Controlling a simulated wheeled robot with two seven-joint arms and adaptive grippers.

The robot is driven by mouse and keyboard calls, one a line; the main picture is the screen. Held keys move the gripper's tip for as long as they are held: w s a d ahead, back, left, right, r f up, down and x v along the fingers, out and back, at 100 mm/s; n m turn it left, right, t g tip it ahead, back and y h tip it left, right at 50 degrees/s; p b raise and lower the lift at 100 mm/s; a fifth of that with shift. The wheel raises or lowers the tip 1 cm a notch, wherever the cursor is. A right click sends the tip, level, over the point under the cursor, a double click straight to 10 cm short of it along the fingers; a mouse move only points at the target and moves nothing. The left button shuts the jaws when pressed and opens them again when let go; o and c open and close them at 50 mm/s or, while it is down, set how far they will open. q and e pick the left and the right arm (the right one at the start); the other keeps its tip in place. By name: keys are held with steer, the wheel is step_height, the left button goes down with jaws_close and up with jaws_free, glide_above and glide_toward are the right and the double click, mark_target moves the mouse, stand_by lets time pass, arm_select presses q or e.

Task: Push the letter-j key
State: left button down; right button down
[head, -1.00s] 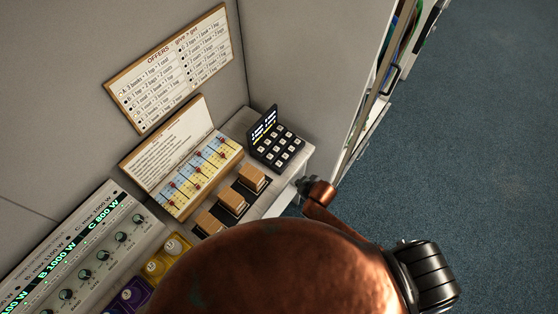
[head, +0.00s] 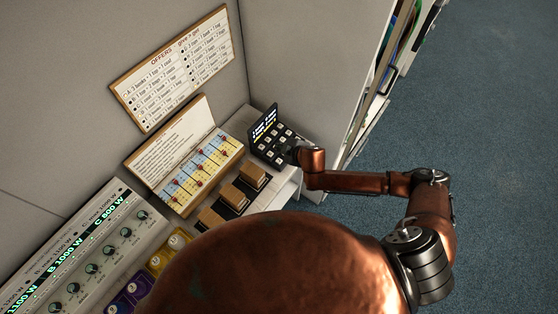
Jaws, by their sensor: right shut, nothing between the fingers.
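A black keypad (head: 266,143) with several pale keys and a small lit display (head: 264,122) stands at the far right end of the counter. The letters on its keys are too small to read, so I cannot tell which is the letter-j key. My right gripper (head: 291,154) is shut and empty at the keypad's right edge, covering some of its right-hand keys. I cannot tell whether it touches a key. My left gripper is not in view.
Several wooden blocks (head: 252,175) sit on a dark strip left of the keypad. A peg board (head: 200,171), an offers sign (head: 172,70) and a panel with knobs and green readouts (head: 90,245) are further left. A wall rises behind the keypad.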

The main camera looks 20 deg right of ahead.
steer(key=b, duration=0.8)
glide_toward(276, 157)
steer(key=w, duration=0.1)
steer(key=w+a, duration=0.1)
steer(key=w, duration=0.1)
steer(key=shift+w+a+f, duration=0.15)
steer(key=shift+a+f, duration=0.15)
steer(key=shift+f, duration=0.65)
steer(key=shift+f, duration=0.1)
steer(key=shift+f, duration=0.3)
steer(key=shift+f, duration=0.5)
stand_by(0.9)
steer(key=shift+r, duration=0.1)
steer(key=shift+r+p, duration=0.8)
steer(key=shift+p, duration=0.05)
